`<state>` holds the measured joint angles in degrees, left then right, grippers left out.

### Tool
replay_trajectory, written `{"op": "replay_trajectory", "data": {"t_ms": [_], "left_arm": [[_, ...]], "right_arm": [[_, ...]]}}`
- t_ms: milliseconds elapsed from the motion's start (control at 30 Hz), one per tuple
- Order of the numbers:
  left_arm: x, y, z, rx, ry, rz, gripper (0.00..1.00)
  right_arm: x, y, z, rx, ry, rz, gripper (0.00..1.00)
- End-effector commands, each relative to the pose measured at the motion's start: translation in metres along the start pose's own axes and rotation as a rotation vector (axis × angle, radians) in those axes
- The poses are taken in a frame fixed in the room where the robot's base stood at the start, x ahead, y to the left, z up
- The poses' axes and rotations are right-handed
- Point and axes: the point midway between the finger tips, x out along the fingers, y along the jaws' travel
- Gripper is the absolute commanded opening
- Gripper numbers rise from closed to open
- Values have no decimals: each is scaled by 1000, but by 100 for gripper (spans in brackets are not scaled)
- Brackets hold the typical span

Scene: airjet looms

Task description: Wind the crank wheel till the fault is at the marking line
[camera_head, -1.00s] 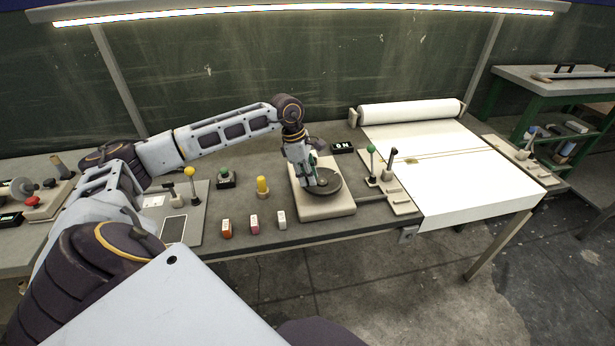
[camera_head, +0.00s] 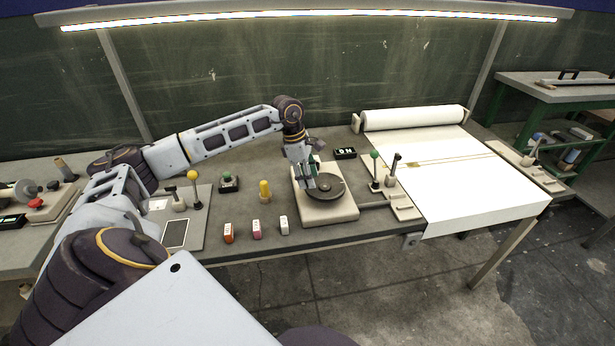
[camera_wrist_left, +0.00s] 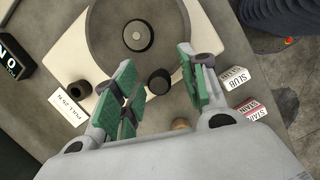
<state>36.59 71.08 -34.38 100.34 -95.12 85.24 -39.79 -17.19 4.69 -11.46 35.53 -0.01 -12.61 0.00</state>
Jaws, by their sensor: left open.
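The crank wheel (camera_head: 330,184) is a dark disc on a cream base (camera_head: 335,213) in the middle of the bench. In the left wrist view its grey rim (camera_wrist_left: 103,40) shows, with a dark hub (camera_wrist_left: 138,35) and a black knob (camera_wrist_left: 159,82). My left gripper (camera_head: 309,186) is over the wheel's left side. In the wrist view its green-padded fingers (camera_wrist_left: 157,66) are open, apart on either side of the knob. The fault looks like a yellow-brown patch (camera_head: 413,164) on the white cloth (camera_head: 470,195). A thin brown line (camera_head: 460,158) crosses the cloth near it.
Green-knobbed (camera_head: 375,156) and black-knobbed levers (camera_head: 395,160) stand between wheel and cloth. A small display (camera_head: 345,153) is behind the wheel. A yellow peg (camera_head: 265,189) and small labelled blocks (camera_head: 256,229) stand left of it. The cloth roll (camera_head: 412,117) lies behind.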

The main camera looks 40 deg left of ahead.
Motion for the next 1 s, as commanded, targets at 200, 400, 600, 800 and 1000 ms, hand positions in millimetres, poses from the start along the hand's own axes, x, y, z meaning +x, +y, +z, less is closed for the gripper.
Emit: {"op": "replay_trajectory", "data": {"t_ms": [200, 400, 600, 800, 1000], "left_arm": [[-7, 0, 2, 0, -1, 1, 43], [-19, 0, 5, 0, -1, 1, 43], [-31, 0, 8, 0, -1, 1, 43], [-43, 0, 11, 0, -1, 1, 43], [-54, 0, 14, 0, -1, 1, 43]], "right_arm": [[-4, -2, -1, 1, 0, -2, 0], [-12, -4, -2, 2, 1, -4, 0], [-19, -4, -2, 2, 1, -4, 0], [-26, -3, -3, 2, 1, -4, 0], [-33, -3, -4, 1, 1, -3, 0]]}}
